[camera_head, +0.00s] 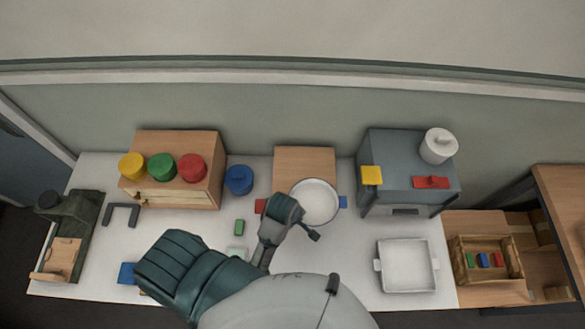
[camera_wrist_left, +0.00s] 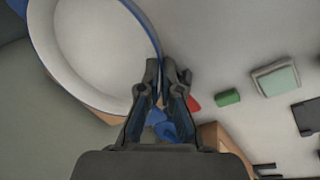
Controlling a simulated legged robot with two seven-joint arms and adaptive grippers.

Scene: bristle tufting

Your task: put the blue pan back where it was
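The blue pan (camera_head: 317,203) has a pale round inside and a blue outer wall, which shows in the left wrist view (camera_wrist_left: 95,50). In the head view it overlaps the front of a wooden board (camera_head: 304,160). I cannot tell whether it rests or is held just above the surface. My left gripper (camera_wrist_left: 161,70) has its fingers close together with the pan's rim between the tips. My right gripper is not in view.
A red block (camera_head: 260,206) and a blue block (camera_head: 343,202) flank the pan. A blue canister (camera_head: 239,180) and wooden cabinet (camera_head: 173,197) stand left. A grey oven-like box (camera_head: 400,185) stands right, behind a white tray (camera_head: 378,266). A green block (camera_head: 239,227) lies near my arm.

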